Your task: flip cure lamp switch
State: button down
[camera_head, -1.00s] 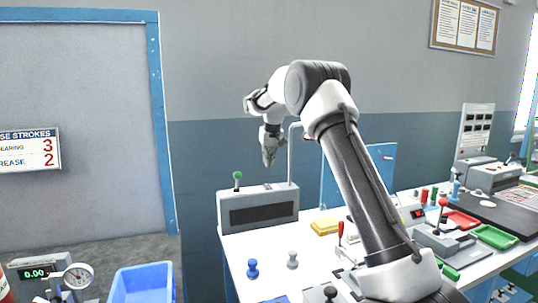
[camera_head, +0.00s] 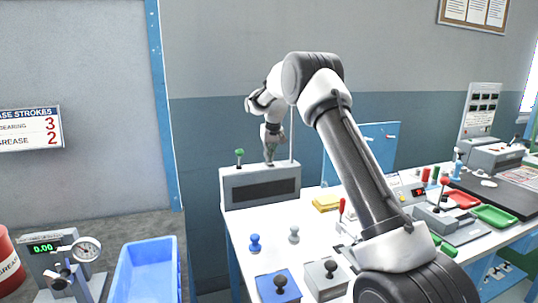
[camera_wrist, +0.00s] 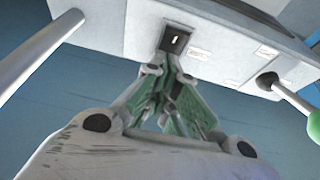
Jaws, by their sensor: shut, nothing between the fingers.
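The cure lamp appears to be the grey box (camera_head: 240,172) with a dark front window, at the bench's left back corner. In the wrist view, its top panel (camera_wrist: 120,30) fills the upper part. A small black rocker switch (camera_wrist: 175,39) with a white mark sits in that panel. My gripper (camera_head: 270,161) points down just over the top of the box. In the wrist view, its green-padded fingers (camera_wrist: 172,62) are closed together and empty, their tips close below the switch. I cannot tell whether they touch it. The head view does not show the switch.
A green-knobbed lever (camera_head: 239,155) stands on the box left of my gripper, and a thin upright post (camera_head: 292,135) stands to its right. Blue (camera_head: 255,243) and grey (camera_head: 294,235) knobbed pieces stand on the white bench in front. A blue bin (camera_head: 145,275) is lower left.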

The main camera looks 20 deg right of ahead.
aim_at(272, 164)
jog(key=shift+s+f, duration=0.1)
jog(key=shift+f, duration=0.05)
jog(key=shift+s+r, duration=0.3)
jog(key=shift+s, duration=0.35)
jog(key=shift+r, duration=0.1)
jog(key=w+v, duration=0.1)
jog(key=v, duration=1.2)
jog(key=shift+s+r, duration=0.2)
jog(key=shift+r, duration=0.3)
jog(key=shift+w, duration=0.1)
jog(key=shift+w+r, duration=0.1)
jog(key=shift+w, duration=0.4)
